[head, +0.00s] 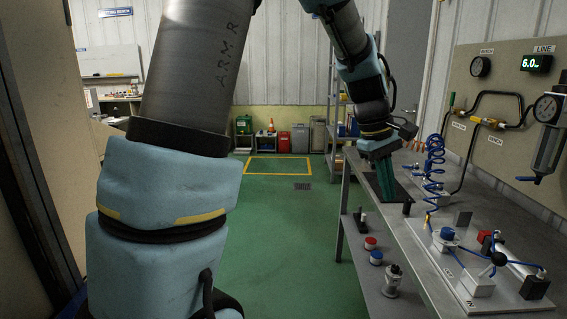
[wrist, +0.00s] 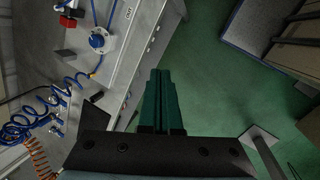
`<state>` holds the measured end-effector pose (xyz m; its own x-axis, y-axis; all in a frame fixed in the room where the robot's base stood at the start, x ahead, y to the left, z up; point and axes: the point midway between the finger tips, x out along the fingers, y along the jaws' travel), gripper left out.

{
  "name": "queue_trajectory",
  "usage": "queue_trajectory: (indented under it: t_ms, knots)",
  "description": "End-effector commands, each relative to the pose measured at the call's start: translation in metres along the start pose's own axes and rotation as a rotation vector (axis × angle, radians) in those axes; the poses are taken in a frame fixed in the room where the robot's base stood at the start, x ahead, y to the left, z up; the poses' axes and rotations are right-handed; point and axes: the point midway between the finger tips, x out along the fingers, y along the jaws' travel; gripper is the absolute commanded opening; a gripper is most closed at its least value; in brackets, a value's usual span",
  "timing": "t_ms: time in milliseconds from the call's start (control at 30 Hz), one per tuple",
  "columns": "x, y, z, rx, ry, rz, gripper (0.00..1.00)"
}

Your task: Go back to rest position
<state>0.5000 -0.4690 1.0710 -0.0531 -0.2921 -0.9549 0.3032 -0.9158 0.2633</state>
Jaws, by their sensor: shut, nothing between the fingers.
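My gripper (head: 387,190) has dark green fingers and points down near the left edge of the workbench in the head view. In the wrist view, the fingers of my gripper (wrist: 160,75) lie side by side, shut, with nothing seen between them. The grey metal workbench (head: 398,235) stands at the right of the head view. In the wrist view, the workbench (wrist: 130,60) edge runs beside the fingers, with green floor past it. My arm fills much of the left and centre of the head view.
A pneumatic board (head: 455,285) with a blue coiled hose (head: 432,165) lies on the workbench. Red and blue caps (head: 370,242) sit on the lower shelf. Gauges and pipes are on the wall panel (head: 500,120). The green floor (head: 290,235) left of the workbench is clear.

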Motion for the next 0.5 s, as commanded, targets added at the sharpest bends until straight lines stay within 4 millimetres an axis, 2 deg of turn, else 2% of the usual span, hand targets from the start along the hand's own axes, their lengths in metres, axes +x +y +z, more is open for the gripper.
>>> queue_trajectory:
  t_ms: [33,100,167,200,300,400,500]
  knots:
    - [-0.003,-0.036,-0.021,0.022,0.042,-0.019,0.00]
    - [-0.005,-0.083,-0.043,0.077,0.094,-0.051,0.00]
    - [-0.007,-0.124,-0.057,0.126,0.132,-0.082,0.00]
    - [-0.008,-0.152,-0.064,0.160,0.154,-0.106,0.00]
    - [-0.011,-0.215,-0.071,0.245,0.194,-0.162,0.00]
    - [-0.011,-0.265,-0.068,0.321,0.212,-0.210,0.00]
    - [-0.011,-0.296,-0.062,0.376,0.218,-0.241,0.00]
